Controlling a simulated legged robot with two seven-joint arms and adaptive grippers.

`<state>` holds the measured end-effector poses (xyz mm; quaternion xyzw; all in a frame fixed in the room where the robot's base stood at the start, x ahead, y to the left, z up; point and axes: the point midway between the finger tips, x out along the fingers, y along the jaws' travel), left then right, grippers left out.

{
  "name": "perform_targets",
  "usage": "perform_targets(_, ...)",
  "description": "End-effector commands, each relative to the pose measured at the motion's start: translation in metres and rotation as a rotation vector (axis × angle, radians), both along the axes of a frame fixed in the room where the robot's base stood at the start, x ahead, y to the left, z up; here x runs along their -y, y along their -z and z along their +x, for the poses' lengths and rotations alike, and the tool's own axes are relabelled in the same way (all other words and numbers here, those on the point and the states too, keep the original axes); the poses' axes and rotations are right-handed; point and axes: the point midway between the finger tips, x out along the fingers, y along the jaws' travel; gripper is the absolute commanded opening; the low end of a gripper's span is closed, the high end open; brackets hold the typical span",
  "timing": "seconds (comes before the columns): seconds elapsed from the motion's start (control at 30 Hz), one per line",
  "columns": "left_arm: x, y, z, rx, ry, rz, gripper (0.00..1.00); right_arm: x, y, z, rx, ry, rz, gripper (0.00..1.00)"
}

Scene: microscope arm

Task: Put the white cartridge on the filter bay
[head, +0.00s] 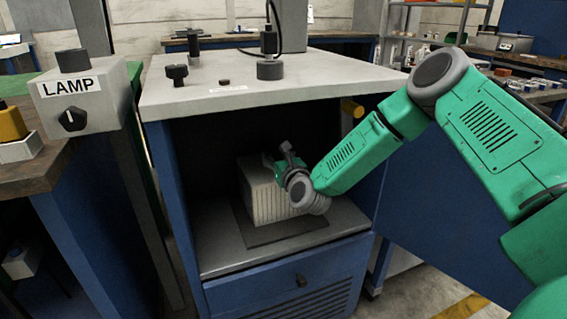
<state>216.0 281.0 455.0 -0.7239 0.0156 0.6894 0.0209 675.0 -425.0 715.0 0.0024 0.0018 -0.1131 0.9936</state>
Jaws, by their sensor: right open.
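The white cartridge (256,197) is a ribbed off-white block. It stands upright inside the open cabinet on a dark flat pad, which I take to be the filter bay (292,232). My right gripper (284,158) reaches in from the right and is at the cartridge's upper right. Its fingers are open. They are small in view, and I cannot tell if they touch the cartridge. The gripper and wrist hide part of the cartridge's top and right side. My left gripper is not in view.
The cabinet (158,170) has side walls and a pale top (330,80) with knobs, above the arm's reach. A drawer (290,283) is below the shelf. A blue door stands open at right, behind my arm. A LAMP box (95,98) is at left.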

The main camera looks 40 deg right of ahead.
Motion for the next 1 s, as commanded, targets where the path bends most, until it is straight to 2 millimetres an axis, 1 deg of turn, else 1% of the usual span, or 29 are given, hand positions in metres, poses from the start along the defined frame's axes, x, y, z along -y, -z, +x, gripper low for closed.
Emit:
perform_targets(0.03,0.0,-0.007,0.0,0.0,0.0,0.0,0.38,-0.002,-0.002,-0.012,-0.004,0.0,0.003,0.43)
perform_targets(0.2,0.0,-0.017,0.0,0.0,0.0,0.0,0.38,-0.011,-0.003,-0.048,-0.003,0.0,0.004,0.43)
perform_targets(0.3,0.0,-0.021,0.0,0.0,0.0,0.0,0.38,-0.015,-0.001,-0.065,-0.003,0.0,0.003,0.43)
perform_targets(0.4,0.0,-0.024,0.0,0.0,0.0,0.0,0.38,-0.019,-0.001,-0.078,-0.003,-0.001,0.002,0.43)
perform_targets(0.53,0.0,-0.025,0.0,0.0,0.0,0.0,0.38,-0.021,-0.001,-0.087,-0.002,0.0,0.0,0.43)
perform_targets(0.67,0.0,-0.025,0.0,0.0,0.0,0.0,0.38,-0.022,0.0,-0.09,-0.003,-0.002,-0.005,0.43)
perform_targets(0.73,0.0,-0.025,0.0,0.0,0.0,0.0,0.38,-0.03,0.006,-0.091,-0.033,-0.023,-0.04,0.43)
perform_targets(0.77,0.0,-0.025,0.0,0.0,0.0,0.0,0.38,-0.036,0.011,-0.093,-0.056,-0.041,-0.07,0.43)
perform_targets(0.87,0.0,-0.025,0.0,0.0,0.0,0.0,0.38,-0.07,0.04,-0.105,-0.19,-0.148,-0.259,0.43)
perform_targets(0.9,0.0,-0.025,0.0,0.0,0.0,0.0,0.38,-0.088,0.057,-0.114,-0.261,-0.214,-0.371,0.43)
perform_targets(0.97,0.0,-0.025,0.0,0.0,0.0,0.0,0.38,-0.115,0.085,-0.134,-0.369,-0.338,-0.567,0.43)
perform_targets(1.0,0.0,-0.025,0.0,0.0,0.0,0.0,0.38,-0.132,0.104,-0.15,-0.437,-0.433,-0.71,0.43)
